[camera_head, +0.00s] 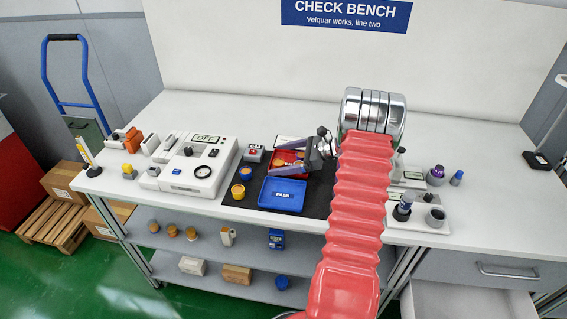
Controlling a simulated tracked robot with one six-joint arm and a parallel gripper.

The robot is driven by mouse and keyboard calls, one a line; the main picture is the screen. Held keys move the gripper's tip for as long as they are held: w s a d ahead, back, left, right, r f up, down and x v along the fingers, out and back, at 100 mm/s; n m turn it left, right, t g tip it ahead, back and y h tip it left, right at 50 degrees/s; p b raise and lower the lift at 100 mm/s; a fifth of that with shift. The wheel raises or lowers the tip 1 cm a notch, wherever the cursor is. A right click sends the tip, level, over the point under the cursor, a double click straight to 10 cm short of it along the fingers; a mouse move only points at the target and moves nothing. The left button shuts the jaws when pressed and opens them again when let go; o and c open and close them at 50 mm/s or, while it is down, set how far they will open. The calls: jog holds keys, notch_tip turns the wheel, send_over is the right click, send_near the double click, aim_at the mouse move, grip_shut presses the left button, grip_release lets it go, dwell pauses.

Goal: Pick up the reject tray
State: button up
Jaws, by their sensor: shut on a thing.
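The reject tray, a small red tray (283,157), is on the black mat of the bench, behind the blue tray. My gripper (291,168) reaches in from the right at the end of my red-sleeved arm. Its jaws are shut on the red tray's near right side and cover part of it. Small orange-brown items show in or beside the tray, partly hidden by the jaws. I cannot tell whether the tray is clear of the mat.
A blue tray marked PASS (282,196) lies just in front. A white device marked OFF (203,168) is further left. Small bottles and holders (404,208) stand right of my arm. The bench's far right is mostly clear.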

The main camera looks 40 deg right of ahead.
notch_tip(320, 180, up, 10)
jog(key=shift+f, duration=0.15)
dwell(0.3)
dwell(0.5)
